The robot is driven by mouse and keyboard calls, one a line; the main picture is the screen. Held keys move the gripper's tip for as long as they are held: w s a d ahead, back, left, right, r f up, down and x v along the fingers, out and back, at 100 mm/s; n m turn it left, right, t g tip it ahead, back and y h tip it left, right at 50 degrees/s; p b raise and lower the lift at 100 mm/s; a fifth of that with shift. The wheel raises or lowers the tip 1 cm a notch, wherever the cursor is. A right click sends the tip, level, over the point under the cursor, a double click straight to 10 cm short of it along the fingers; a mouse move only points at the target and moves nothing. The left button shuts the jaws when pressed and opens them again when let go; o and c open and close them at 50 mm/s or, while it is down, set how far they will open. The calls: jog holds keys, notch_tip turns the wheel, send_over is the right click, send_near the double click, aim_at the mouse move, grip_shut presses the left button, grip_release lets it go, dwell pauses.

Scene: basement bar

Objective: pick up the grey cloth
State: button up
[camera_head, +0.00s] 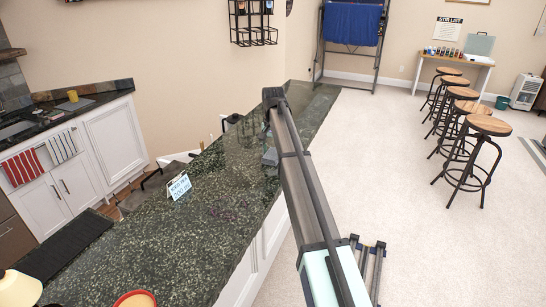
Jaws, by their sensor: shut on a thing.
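My arm reaches from the bottom right up over the dark green stone counter (205,190) and bends down at its far end. My gripper (269,146) is small and mostly hidden beside and behind the arm, low over the counter. It is shut on a small grey thing (270,157) at the counter top, which looks like the grey cloth. Its outline is partly covered by the arm. I cannot tell whether it touches the counter.
A small sign (179,186) stands on the counter, left of my arm. A dark rounded item (246,128) is near the gripper. A red-rimmed round item (135,299) sits at the near end.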

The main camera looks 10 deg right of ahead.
aim_at(273, 153)
jog(key=shift+r, duration=0.1)
jog(key=shift+r+b, duration=0.5)
jog(key=shift+r, duration=9.35)
